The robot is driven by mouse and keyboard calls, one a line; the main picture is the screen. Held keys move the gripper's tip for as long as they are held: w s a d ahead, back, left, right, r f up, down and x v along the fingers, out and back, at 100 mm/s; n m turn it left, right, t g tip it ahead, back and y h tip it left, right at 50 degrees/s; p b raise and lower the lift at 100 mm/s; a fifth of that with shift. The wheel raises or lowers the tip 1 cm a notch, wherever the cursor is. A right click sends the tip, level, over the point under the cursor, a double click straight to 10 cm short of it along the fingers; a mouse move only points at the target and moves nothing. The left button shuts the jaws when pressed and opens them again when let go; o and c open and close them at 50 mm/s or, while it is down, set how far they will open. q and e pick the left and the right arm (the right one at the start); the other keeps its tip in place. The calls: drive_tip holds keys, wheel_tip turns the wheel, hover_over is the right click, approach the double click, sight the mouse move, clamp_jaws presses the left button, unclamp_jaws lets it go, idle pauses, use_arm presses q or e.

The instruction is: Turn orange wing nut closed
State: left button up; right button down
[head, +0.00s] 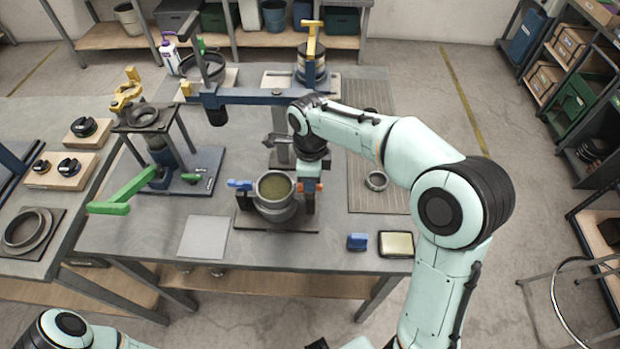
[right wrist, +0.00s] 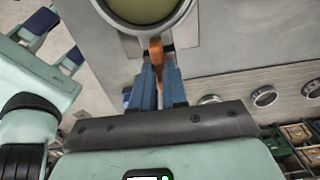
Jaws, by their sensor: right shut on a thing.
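The orange wing nut (head: 299,187) is on the right side of a round grey pot (head: 276,209) with olive-coloured contents. My right gripper (head: 309,194) has come down beside the pot and mostly hides the nut in the head view. In the right wrist view the orange wing nut (right wrist: 155,50) shows at the tips of the blue fingers, just below the pot's rim (right wrist: 143,30). The right gripper (right wrist: 158,72) is shut on it. My left gripper is out of view; only part of that arm shows at the bottom left.
A blue handle (head: 240,184) sticks out on the pot's left side. A blue block (head: 357,242) and a shallow tin (head: 396,244) lie to the right, near the front edge. A green lever (head: 125,195) extends at the left. A grey plate (head: 204,237) lies left of the pot.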

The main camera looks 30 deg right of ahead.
drive_tip(key=shift+r, duration=0.1)
drive_tip(key=c, duration=1.2)
unclamp_jaws()
drive_tip(key=shift+o, duration=0.2)
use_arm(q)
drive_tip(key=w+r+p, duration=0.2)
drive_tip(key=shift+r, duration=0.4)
use_arm(e)
wheel_tip(320, 180, up, 13)
drive_tip(key=shift+r, duration=0.2)
